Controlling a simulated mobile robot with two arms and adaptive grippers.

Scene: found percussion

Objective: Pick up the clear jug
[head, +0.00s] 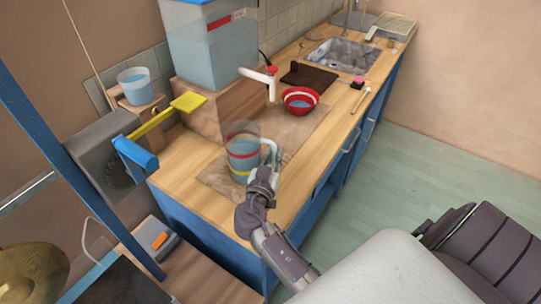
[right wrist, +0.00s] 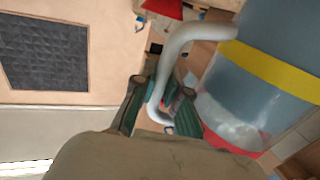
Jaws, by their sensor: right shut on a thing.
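The clear jug (head: 243,158) stands upright over a brown mat on the wooden counter in the head view. It has a red and a yellow band, holds bluish water, and has a pale handle on its right. I cannot tell whether its base touches the mat. My right gripper (head: 265,177) is at the handle, shut on it. In the right wrist view, the green-padded fingers (right wrist: 158,102) close around the white handle (right wrist: 178,45), beside the jug's banded body (right wrist: 262,68). My left gripper is not in view.
A big water tank (head: 212,55) with a white spout stands on a wooden block behind the jug. A red bowl (head: 300,99) with water sits behind right. A small bucket (head: 139,84) and a yellow-and-blue lever (head: 150,128) are left. Bare counter lies in front right.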

